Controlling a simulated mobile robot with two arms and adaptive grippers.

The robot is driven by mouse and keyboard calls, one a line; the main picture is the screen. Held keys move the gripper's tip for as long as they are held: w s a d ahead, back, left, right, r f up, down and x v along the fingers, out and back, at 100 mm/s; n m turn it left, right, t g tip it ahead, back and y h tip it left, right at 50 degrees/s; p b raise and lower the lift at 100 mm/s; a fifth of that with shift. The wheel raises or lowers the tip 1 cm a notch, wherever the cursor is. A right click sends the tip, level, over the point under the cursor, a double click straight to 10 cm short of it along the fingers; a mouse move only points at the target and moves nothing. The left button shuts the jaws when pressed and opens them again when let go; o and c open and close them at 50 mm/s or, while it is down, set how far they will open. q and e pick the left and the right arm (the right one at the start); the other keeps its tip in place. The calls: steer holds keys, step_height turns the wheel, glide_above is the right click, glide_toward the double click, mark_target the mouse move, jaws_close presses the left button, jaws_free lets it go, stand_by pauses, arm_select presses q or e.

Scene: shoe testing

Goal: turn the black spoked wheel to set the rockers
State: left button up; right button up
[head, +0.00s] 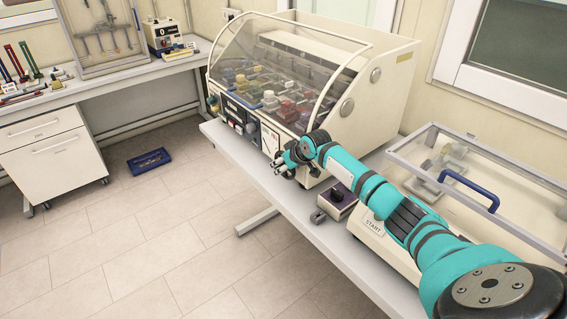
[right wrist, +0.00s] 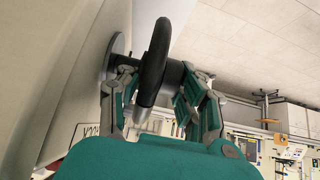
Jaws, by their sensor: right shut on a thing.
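The black spoked wheel shows in the right wrist view as a thick dark rim (right wrist: 154,62) seen nearly edge-on, with a round dark mount behind it against a pale panel. My right gripper (right wrist: 162,72) has a finger on either side of the rim and is shut on the wheel. In the head view my right gripper (head: 284,164) is at the front of the cream testing machine (head: 375,95), near its right front corner. There the wheel is mostly hidden and cannot be told from the gripper. Colored rockers or blocks (head: 270,100) sit under the clear hood. My left gripper is not in view.
A small control box with a black knob (head: 338,197) stands on the bench below my right arm. A clear-lidded case with a blue handle (head: 469,190) is at the right. A blue tray (head: 149,161) lies on the floor. The floor at left is mostly free.

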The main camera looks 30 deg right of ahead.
steer(key=shift+a+f, duration=0.3)
steer(key=shift+a, duration=0.05)
steer(key=o, duration=1)
steer(key=shift+a, duration=0.1)
steer(key=shift+r, duration=0.2)
steer(key=shift+d, duration=0.2)
steer(key=shift+s+r, duration=0.3)
steer(key=shift+r, duration=0.2)
steer(key=v, duration=1.1)
steer(key=shift+w, duration=0.1)
